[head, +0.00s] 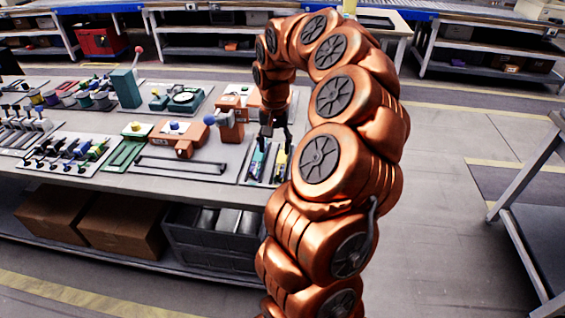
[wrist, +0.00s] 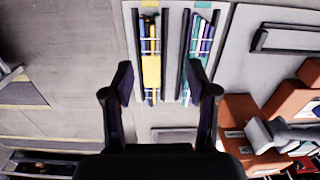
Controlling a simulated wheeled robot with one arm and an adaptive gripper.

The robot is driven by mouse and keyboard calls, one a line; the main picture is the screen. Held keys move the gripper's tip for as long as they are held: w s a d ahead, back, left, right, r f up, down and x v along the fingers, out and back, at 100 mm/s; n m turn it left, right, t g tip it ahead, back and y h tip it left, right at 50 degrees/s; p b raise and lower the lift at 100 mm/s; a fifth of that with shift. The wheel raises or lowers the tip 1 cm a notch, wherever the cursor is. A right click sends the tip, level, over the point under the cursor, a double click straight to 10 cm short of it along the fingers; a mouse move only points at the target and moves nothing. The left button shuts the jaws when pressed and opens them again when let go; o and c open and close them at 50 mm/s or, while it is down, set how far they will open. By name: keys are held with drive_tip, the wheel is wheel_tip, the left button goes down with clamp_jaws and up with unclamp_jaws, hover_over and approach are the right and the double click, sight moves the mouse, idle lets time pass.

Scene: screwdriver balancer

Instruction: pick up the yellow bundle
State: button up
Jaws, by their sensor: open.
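The yellow bundle (wrist: 151,70) is a yellow-wrapped set of thin rods with dark ends, lying lengthwise between two black rails on a light tray. It also shows in the head view (head: 281,162), partly hidden by my arm. My gripper (wrist: 160,78) is open and empty, its two black fingers pointing towards the tray. In the wrist view the bundle's lower part appears between the fingertips, left of their middle, without visible contact. In the head view my gripper (head: 273,132) hangs above the far end of the tray.
A teal-banded bundle (wrist: 203,40) lies in the slot right of the yellow one. Orange-brown blocks (head: 185,138) with knobs and a black bar handle (head: 180,167) stand left of the tray. Open floor (head: 440,180) lies right of my arm.

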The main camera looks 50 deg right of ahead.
sight(280, 165)
drive_tip(key=shift+s+d+f, duration=0.2)
drive_tip(key=shift+d+f, duration=0.4)
drive_tip(key=shift+d, duration=0.25)
drive_tip(key=shift+w+d+f+p, duration=0.1)
drive_tip(key=shift+f+p, duration=0.9)
drive_tip(key=shift+f, duration=2.75)
drive_tip(key=shift+c, duration=0.3)
clamp_jaws()
drive_tip(key=shift+r, duration=0.1)
